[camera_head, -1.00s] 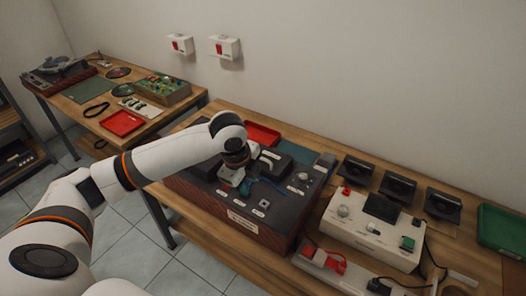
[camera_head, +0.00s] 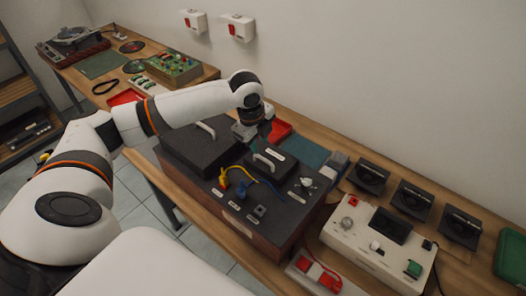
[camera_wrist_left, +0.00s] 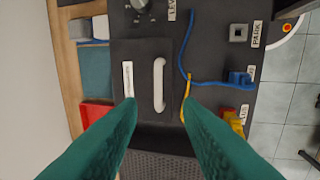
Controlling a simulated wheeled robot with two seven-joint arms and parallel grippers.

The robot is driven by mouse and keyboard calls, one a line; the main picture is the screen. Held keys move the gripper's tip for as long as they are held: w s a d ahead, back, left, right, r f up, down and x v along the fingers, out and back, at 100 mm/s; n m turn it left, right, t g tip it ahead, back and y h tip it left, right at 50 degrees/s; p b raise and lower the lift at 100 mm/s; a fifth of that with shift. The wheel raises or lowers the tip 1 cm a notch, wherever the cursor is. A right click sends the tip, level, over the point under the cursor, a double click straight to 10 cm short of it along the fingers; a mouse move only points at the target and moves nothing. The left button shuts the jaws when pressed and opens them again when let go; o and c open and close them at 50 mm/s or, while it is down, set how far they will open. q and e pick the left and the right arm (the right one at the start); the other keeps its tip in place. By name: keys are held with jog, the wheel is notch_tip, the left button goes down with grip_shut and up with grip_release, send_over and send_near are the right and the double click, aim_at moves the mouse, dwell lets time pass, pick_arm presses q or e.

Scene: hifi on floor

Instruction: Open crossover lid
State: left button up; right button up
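The hifi box (camera_head: 200,185) stands on the wooden bench with a dark top. On it is a small dark lid (camera_head: 274,172) with a white bar handle (camera_head: 264,162); a white label (camera_head: 275,155) beside it is too small to read. The lid (camera_wrist_left: 142,55), handle (camera_wrist_left: 159,85) and label (camera_wrist_left: 127,80) show in the left wrist view too. My left gripper (camera_wrist_left: 160,106) has its green fingers spread and empty, with the handle's near end between the tips in that picture. In the head view, my left gripper (camera_head: 262,135) is just behind the lid. My right gripper is out of view.
A larger dark lid (camera_head: 190,145) with a white handle (camera_head: 207,128) lies left of the small one. Yellow and blue plugs (camera_head: 240,189) with cables lie in front. A red tray (camera_head: 279,130) is behind. A white control box (camera_head: 370,240) stands to the right.

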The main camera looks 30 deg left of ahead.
aim_at(263, 158)
pick_arm(q)
jog(key=f, duration=0.2)
jog(key=w+f, duration=0.1)
jog(key=f, duration=0.1)
jog(key=f+p, duration=0.1)
jog(key=f, duration=0.1)
jog(key=shift+w+d, duration=0.1)
jog(key=shift+w, duration=0.15)
jog(key=shift+f, duration=0.55)
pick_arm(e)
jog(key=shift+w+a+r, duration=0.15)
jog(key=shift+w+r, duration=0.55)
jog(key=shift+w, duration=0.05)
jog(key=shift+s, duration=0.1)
pick_arm(q)
jog(key=shift+w, duration=0.1)
grip_shut()
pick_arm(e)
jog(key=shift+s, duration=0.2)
